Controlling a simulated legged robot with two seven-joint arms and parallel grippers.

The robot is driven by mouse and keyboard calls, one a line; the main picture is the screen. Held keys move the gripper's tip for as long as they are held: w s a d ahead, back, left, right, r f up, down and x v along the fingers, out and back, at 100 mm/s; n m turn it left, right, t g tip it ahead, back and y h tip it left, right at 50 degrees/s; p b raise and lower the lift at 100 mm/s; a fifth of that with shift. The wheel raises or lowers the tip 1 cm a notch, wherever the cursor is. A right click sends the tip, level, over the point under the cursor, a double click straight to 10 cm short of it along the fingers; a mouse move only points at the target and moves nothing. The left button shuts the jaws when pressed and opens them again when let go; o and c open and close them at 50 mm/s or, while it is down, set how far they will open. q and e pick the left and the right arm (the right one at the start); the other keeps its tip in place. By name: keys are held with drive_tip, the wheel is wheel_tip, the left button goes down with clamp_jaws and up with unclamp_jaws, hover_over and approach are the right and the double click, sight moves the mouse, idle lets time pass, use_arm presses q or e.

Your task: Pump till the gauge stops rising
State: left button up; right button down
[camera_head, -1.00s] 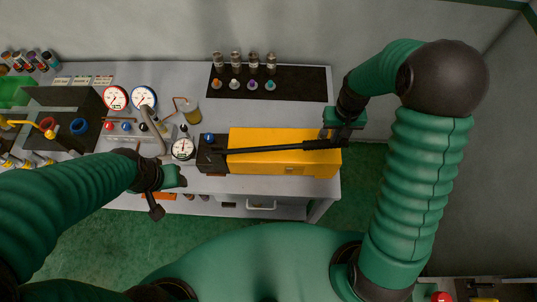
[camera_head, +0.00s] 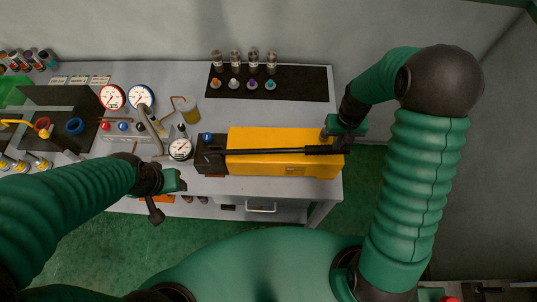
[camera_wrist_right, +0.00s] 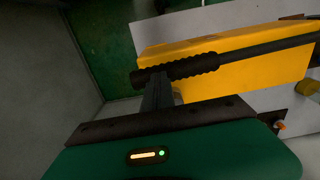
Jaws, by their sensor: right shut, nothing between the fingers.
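The hand pump is a yellow body (camera_head: 250,165) with a long black lever (camera_head: 265,151) lying nearly lengthwise above it. The white round gauge (camera_head: 180,149) stands at the pump's left end; its needle is too small to read. My right gripper (camera_head: 343,139) is shut with nothing between its fingers, at the lever's right end. In the right wrist view its fingers (camera_wrist_right: 158,92) meet the ribbed black grip (camera_wrist_right: 180,70); whether they press on it I cannot tell. My left gripper (camera_head: 176,182) is at the bench's front edge, left of the pump; its jaw opening is unclear.
Two more gauges, red-rimmed (camera_head: 112,97) and blue-rimmed (camera_head: 141,95), stand behind coloured knobs at the left. A black mat (camera_head: 305,83) with several small bottles and coloured caps lies behind the pump. Bare bench top shows between mat and pump.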

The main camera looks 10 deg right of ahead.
drive_tip(key=shift+r, duration=0.1)
drive_tip(key=f+b, duration=0.2)
drive_tip(key=f, duration=0.2)
drive_tip(key=shift+d+f+b, duration=0.1)
drive_tip(key=shift+d+b, duration=0.2)
drive_tip(key=shift+b, duration=0.1)
drive_tip(key=shift+f, duration=0.3)
drive_tip(key=shift+s, duration=0.1)
drive_tip(key=shift+s+a, duration=0.15)
